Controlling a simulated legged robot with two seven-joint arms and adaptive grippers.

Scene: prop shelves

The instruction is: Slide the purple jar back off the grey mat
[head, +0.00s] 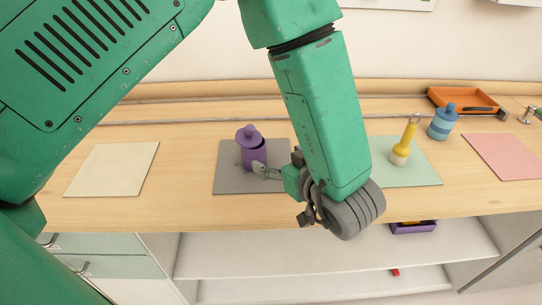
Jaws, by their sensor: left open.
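The purple jar (252,152) stands upright on the grey mat (230,181) in the head view, with its knobbed lid looking tilted to the left. My left gripper (262,169) is low over the mat at the jar's front right. Its visible finger is at the jar's lower side; I cannot tell whether it touches. The gripper is open, and the wrist hides part of it and the mat's right side. My right gripper is not in view.
A cream mat (112,170) lies left, clear. A green mat (415,170) with a yellow bottle (405,145), a blue jar (443,122), a pink mat (505,156) and an orange tray (463,100) are right. Bare wood lies behind the grey mat.

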